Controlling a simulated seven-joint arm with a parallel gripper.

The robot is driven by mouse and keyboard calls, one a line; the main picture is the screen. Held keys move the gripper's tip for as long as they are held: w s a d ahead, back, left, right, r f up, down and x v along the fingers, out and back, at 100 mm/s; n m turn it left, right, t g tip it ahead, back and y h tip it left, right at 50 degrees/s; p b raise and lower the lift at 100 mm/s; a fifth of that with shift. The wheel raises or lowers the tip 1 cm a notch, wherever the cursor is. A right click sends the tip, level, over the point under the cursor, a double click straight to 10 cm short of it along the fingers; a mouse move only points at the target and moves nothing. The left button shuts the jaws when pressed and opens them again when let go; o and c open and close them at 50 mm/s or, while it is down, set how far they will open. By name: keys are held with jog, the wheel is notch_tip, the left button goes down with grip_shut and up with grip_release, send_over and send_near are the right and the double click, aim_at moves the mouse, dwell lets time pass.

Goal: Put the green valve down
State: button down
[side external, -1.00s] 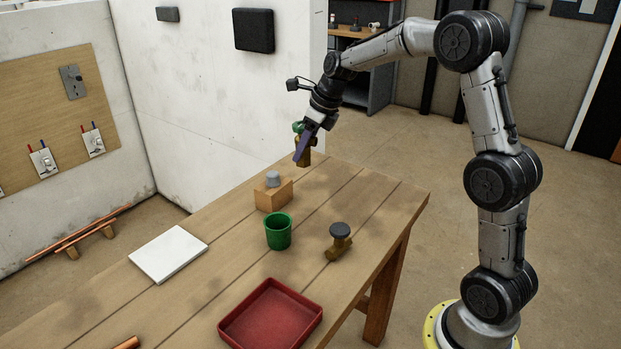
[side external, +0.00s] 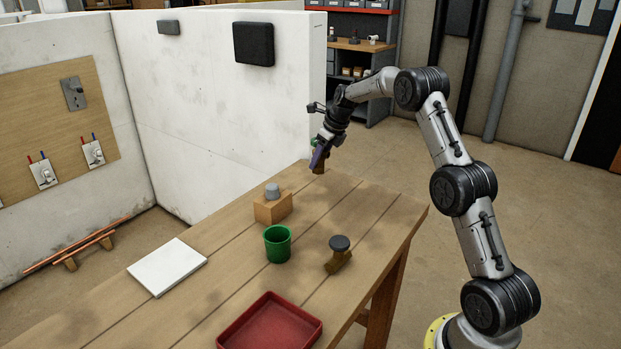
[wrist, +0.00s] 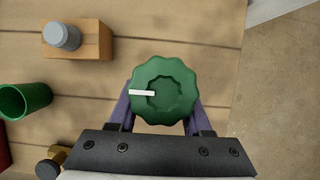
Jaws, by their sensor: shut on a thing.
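The green valve has a scalloped green knob with a white mark (wrist: 163,90), seen from above in the wrist view. In the side view its brass body (side external: 319,168) shows below my gripper (side external: 320,156), and the knob is mostly hidden. My gripper (wrist: 162,108) is shut on the green valve, with purple fingers on both sides of it. The valve is upright over the far end of the wooden bench (side external: 355,195). Its bottom is low, near the bench top; I cannot tell whether it touches.
A wooden block with a grey knob (side external: 273,205), a green cup (side external: 278,244), a dark-capped brass valve (side external: 339,254), a white tile (side external: 167,266) and a red tray (side external: 270,325) stand on the bench. A white wall (side external: 230,110) rises behind. Bare bench surrounds the held valve.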

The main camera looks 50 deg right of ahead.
jog(key=w+d+f, duration=0.1)
jog(key=w+f, duration=0.2)
jog(key=w+d+f, duration=0.1)
jog(key=w+f, duration=0.1)
jog(key=shift+d+f, duration=0.25)
jog(key=shift+d, duration=0.1)
jog(key=shift+w+d+f, duration=0.1)
jog(key=shift+w+f, duration=0.1)
jog(key=shift+f, duration=1.6)
jog(key=shift+f, duration=0.2)
jog(key=shift+c, duration=1.7)
grip_release()
jog(key=shift+f, duration=0.1)
